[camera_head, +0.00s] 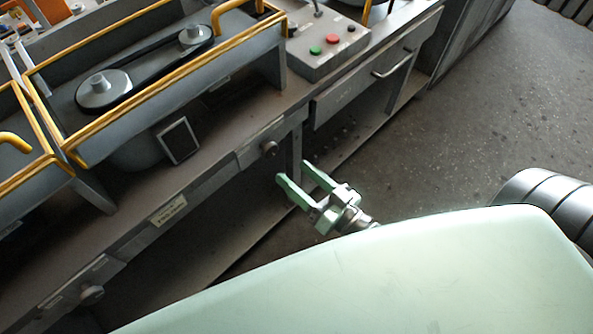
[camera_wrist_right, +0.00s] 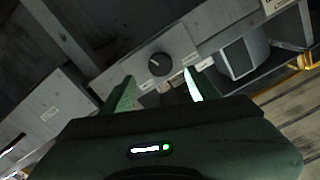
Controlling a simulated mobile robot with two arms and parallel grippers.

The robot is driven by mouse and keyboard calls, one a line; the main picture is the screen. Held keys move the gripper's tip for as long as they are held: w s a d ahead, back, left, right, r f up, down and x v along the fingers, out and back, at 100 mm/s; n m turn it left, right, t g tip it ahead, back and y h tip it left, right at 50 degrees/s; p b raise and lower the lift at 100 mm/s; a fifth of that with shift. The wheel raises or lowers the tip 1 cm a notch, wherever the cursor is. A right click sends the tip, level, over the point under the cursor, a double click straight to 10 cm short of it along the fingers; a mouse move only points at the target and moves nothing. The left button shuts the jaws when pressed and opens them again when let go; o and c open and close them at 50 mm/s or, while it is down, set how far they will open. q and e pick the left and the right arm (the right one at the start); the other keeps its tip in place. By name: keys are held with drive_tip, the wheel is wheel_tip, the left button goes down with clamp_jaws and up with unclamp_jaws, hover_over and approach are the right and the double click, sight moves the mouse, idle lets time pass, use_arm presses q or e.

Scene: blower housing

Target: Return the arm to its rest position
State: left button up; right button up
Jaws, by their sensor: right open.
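My right gripper (camera_head: 300,184) shows in the head view with its two pale green fingers apart and nothing between them. It is in front of the metal bench (camera_head: 215,187), near the bench's lower edge. In the right wrist view the two fingers (camera_wrist_right: 160,92) are also apart and empty. A dark round knob (camera_wrist_right: 160,65) on a grey panel shows beyond the fingertips. My left gripper is not in view.
A yellow-edged housing (camera_head: 75,150) with a belt and two pulleys (camera_head: 104,90) stands on the bench. A control box (camera_head: 328,45) with red and green buttons is to its right. A drawer handle (camera_head: 393,65) sticks out below. Open floor (camera_head: 500,100) lies right.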

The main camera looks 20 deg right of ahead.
drive_tip(key=s+d+f+n+g+h, duration=0.1)
drive_tip(key=s+d+f+g, duration=0.1)
drive_tip(key=f, duration=0.8)
drive_tip(key=s+d+f+g+h, duration=0.2)
drive_tip(key=f+g, duration=0.1)
drive_tip(key=f, duration=0.8)
drive_tip(key=s+d+f+n+g+h, duration=0.1)
drive_tip(key=s+d+f+g, duration=0.1)
drive_tip(key=f, duration=0.8)
drive_tip(key=s+f+g+h, duration=0.1)
drive_tip(key=s+f+g, duration=0.3)
drive_tip(key=s+f, duration=0.5)
drive_tip(key=s+d+f+n+g+h, duration=0.1)
drive_tip(key=s+f+g, duration=0.4)
drive_tip(key=s+f, duration=0.4)
drive_tip(key=s, duration=0.5)
drive_tip(key=shift+s+d+f, duration=0.15)
drive_tip(key=shift+f, duration=0.05)
